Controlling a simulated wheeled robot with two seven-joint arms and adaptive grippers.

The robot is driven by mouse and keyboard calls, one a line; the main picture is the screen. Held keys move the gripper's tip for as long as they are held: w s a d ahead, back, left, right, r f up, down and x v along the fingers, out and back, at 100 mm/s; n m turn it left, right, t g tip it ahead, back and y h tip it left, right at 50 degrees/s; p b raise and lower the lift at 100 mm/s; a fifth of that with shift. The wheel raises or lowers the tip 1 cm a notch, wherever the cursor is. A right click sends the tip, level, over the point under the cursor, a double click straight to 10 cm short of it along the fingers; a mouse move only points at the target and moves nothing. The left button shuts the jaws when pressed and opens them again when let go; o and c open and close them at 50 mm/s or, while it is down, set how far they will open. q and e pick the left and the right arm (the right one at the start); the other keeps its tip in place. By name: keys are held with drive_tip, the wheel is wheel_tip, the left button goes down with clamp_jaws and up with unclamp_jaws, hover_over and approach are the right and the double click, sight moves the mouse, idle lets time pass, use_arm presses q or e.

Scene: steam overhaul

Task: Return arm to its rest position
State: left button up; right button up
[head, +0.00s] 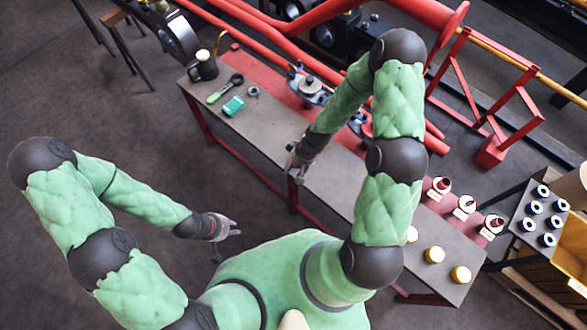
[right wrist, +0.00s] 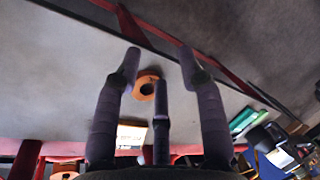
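My right gripper (head: 297,165) is over the front edge of the workbench (head: 268,128), at the end of my raised right arm. In the right wrist view its fingers (right wrist: 160,75) are spread, with nothing held between them. An orange ring (right wrist: 147,87) shows behind the fingers there, apparently not gripped. My left gripper (head: 232,228) is in front of the bench, over the floor and close to my body. Its fingers look apart and empty, though they are small in the view.
Red pipes (head: 282,48) run behind.

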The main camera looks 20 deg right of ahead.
drive_tip(key=shift+s+a, duration=0.15)
idle(0.5)
drive_tip(key=s+a+f+m, duration=0.1)
drive_tip(key=s+a+m, duration=0.1)
drive_tip(key=s+a, duration=0.5)
drive_tip(key=s, duration=0.4)
drive_tip(key=shift+s+a+f+m, duration=0.15)
drive_tip(key=shift+s+f+m, duration=0.1)
drive_tip(key=shift+s+m, duration=0.15)
